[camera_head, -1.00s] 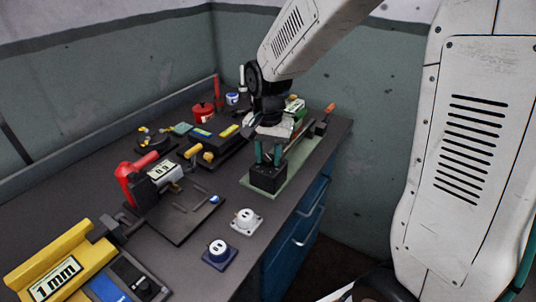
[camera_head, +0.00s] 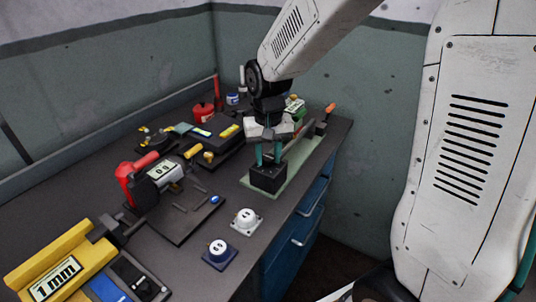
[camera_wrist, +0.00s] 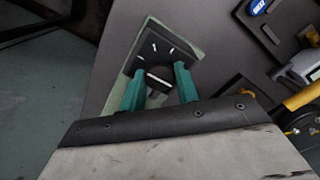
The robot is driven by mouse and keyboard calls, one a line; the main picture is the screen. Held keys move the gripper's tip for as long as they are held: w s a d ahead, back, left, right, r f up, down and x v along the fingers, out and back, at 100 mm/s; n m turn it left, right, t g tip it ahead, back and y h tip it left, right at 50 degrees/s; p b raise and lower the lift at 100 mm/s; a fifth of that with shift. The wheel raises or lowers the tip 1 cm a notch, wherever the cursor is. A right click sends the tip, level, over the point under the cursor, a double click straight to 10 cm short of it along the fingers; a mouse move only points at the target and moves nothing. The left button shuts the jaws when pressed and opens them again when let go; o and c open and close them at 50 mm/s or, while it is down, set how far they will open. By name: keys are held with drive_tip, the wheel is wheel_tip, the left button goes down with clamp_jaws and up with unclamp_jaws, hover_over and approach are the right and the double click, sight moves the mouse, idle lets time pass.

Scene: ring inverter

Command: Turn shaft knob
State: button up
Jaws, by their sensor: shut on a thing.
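The shaft knob (camera_wrist: 159,84) is a dark round knob, seen in the wrist view between my two teal fingers. It sits on the black box (camera_head: 267,180), whose top face also shows in the wrist view (camera_wrist: 152,43) with several white tick marks. A white line runs across the knob. My gripper (camera_head: 268,162) points down from above and is shut on the knob, one finger on each side. It also shows in the wrist view (camera_wrist: 159,73). In the head view the fingers hide the knob.
The box stands on a pale green plate (camera_head: 282,183) near the right edge of the dark bench (camera_head: 152,262). A white button unit (camera_head: 246,221) and a blue-based one (camera_head: 220,252) are in front. A red-handled tool (camera_head: 141,172) lies left. A black case (camera_head: 219,149) is behind.

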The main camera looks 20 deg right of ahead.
sight(268, 156)
drive_tip(key=o, duration=1)
drive_tip(key=shift+c, duration=0.2)
wheel_tip(268, 156, up, 8)
drive_tip(key=shift+f, duration=0.1)
drive_tip(key=s+d+r+n, duration=0.1)
drive_tip(key=s+r, duration=0.1)
drive_tip(key=s, duration=1)
drive_tip(key=s+d+r+n+t, duration=0.1)
drive_tip(key=s+d+r, duration=0.1)
drive_tip(key=s, duration=1)
drive_tip(key=shift+r, duration=0.35)
